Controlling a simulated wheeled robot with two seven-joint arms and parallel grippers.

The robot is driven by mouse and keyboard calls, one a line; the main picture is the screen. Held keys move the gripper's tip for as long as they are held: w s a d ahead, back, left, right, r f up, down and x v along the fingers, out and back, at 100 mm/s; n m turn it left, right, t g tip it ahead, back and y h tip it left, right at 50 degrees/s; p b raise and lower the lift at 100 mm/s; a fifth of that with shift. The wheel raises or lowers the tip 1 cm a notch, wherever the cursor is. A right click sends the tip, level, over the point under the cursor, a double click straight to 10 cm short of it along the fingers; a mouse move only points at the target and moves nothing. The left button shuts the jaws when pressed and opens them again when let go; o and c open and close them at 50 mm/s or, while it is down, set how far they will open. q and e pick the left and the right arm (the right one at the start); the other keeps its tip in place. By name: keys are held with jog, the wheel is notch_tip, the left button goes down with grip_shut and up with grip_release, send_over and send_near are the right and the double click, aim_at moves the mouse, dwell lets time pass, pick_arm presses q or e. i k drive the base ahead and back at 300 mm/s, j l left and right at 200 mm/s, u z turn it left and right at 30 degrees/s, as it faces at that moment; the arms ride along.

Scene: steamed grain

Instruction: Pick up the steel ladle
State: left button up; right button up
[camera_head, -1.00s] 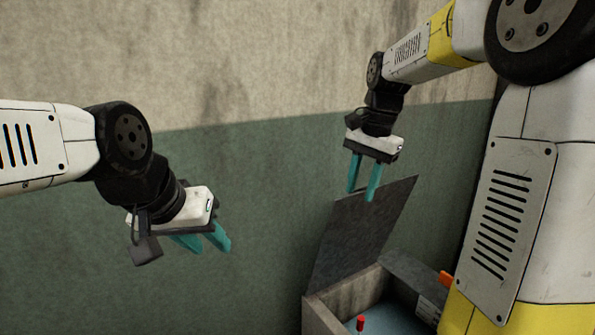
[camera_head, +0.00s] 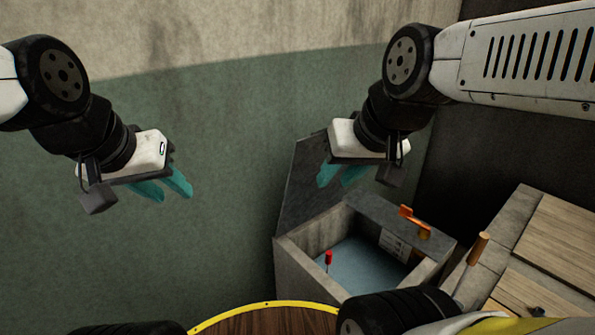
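I cannot pick out a steel ladle for certain. A thin grey rod with an orange-brown handle (camera_head: 478,248) stands tilted at the right, by the wooden-topped counter; its lower end is hidden behind my own dark parts, so I cannot tell whether it is the ladle. My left gripper (camera_head: 168,190) is empty in the air at the left, its teal fingers apart. My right gripper (camera_head: 338,181) is also empty, fingers apart, in front of the raised dark panel and left of the handle. Neither gripper touches anything that I can see.
A grey open-topped box (camera_head: 300,260) has a bluish inside, a red-topped item (camera_head: 328,260) and a raised dark panel (camera_head: 302,190). Orange parts (camera_head: 415,222) sit on its back edge. A counter (camera_head: 560,240) with wooden boards is at right. A yellow-rimmed round wooden surface (camera_head: 265,322) is at the bottom.

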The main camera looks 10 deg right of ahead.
aim_at(482, 239)
jog(key=z, duration=1.95)
